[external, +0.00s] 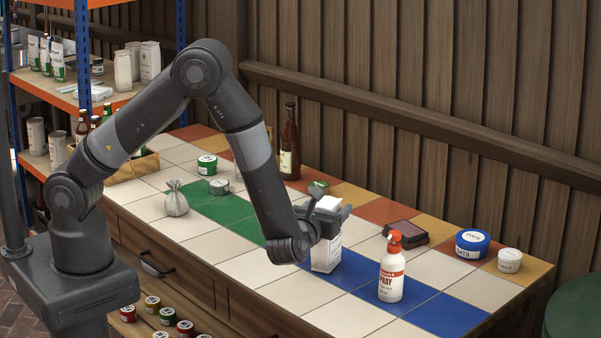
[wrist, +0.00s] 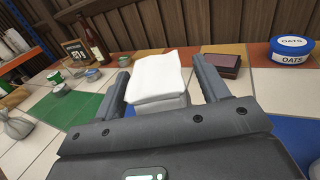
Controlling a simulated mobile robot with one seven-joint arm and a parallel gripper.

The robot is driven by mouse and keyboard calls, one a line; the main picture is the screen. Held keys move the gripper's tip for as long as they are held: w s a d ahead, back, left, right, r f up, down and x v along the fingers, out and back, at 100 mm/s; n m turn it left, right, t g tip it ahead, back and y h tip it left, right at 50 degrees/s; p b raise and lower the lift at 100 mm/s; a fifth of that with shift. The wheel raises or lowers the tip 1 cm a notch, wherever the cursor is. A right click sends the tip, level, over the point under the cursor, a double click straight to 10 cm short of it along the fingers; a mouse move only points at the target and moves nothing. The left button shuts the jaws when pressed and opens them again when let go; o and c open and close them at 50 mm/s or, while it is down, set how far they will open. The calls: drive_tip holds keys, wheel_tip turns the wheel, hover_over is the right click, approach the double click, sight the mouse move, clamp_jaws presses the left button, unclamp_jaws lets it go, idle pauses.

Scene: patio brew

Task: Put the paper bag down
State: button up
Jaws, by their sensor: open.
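The white paper bag (external: 326,256) stands upright on the tiled counter, at the blue strip of tiles. In the wrist view its folded white top (wrist: 158,76) sits between the fingers. My gripper (external: 333,212) is open around the upper part of the bag, with one finger on each side. In the wrist view a gap shows between the bag and the right finger; the left finger is close beside it. The far side of the bag is hidden.
A spray bottle (external: 391,275) stands to the right of the bag. Behind are a dark red box (external: 405,232), a blue oats tub (external: 472,243) and a brown bottle (external: 290,145). A grey pouch (external: 176,202) is left. White tiles in front are clear.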

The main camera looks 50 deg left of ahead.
drive_tip(key=v, duration=1.2)
drive_tip(key=a+r+n+g+y, duration=0.1)
drive_tip(key=a+r+n+g, duration=0.35)
drive_tip(key=a, duration=0.45)
drive_tip(key=a+r+n+g+y, duration=0.1)
drive_tip(key=a+r+n+g, duration=0.3)
drive_tip(key=a+n, duration=0.3)
drive_tip(key=a+r+n+g+y, duration=0.2)
drive_tip(key=a+r+n+g, duration=0.2)
drive_tip(key=a, duration=0.6)
drive_tip(key=s+a+r+n+h, duration=0.4)
drive_tip(key=s+n+h, duration=0.1)
drive_tip(key=s+n, duration=0.2)
drive_tip(key=s+a+r+n+t+h, duration=0.1)
drive_tip(key=s+a+r+n+h, duration=0.3)
drive_tip(key=n, duration=0.5)
drive_tip(key=s+h, duration=0.1)
drive_tip(key=s, duration=0.1)
drive_tip(key=shift+s+a+r+h, duration=0.2)
drive_tip(key=shift+s+r+h, duration=0.15)
drive_tip(key=shift+s+h, duration=0.05)
